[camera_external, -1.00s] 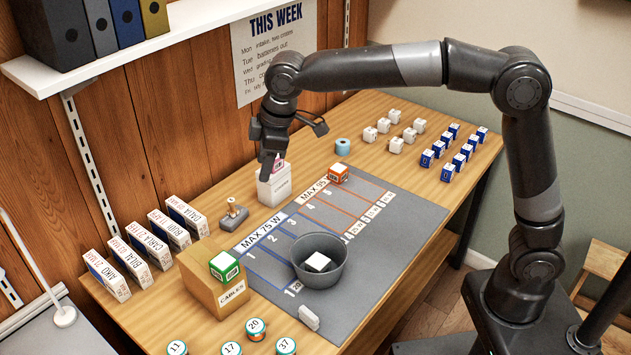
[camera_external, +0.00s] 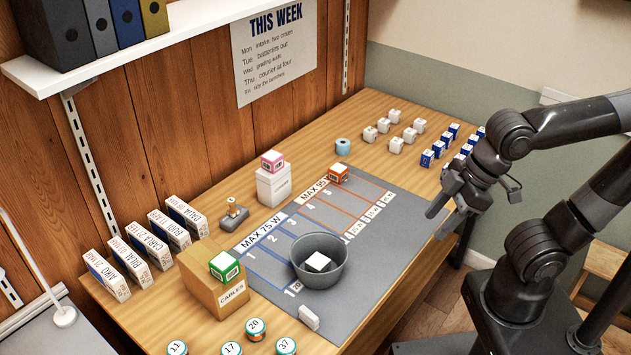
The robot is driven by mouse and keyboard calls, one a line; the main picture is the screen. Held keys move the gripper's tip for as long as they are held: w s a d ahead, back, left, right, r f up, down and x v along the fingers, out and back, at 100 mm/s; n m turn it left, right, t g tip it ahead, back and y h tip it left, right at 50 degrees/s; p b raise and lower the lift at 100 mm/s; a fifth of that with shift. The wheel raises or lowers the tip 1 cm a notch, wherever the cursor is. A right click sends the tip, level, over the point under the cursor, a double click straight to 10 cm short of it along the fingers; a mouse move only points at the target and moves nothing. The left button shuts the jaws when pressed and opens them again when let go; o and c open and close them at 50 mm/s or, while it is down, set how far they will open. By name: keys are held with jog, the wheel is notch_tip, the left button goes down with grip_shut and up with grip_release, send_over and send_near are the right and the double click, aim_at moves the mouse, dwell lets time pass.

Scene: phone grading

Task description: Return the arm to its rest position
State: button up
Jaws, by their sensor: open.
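My gripper (camera_external: 440,224) is open and empty. It hangs over the right edge of the grey mat (camera_external: 388,262), apart from everything on the table. My arm is folded back at the right of the view. A pink-sided cube with a white top (camera_external: 272,159) rests on top of the white box (camera_external: 275,187) near the wall. A green-sided cube (camera_external: 224,266) sits on the cardboard cables box (camera_external: 213,292).
A grey bowl (camera_external: 320,274) holding a white cube (camera_external: 318,262) stands on the mat. Blue-and-white cubes (camera_external: 447,172) and white cubes (camera_external: 396,145) stand at the back right, the blue ones near my wrist. Upright name boxes (camera_external: 130,261) line the left. The wooden table's (camera_external: 345,115) far end is partly clear.

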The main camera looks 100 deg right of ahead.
jog(key=shift+s+a+f, duration=0.25)
jog(key=shift+s+f, duration=0.5)
jog(key=shift+s, duration=0.15)
jog(key=shift+o, duration=0.5)
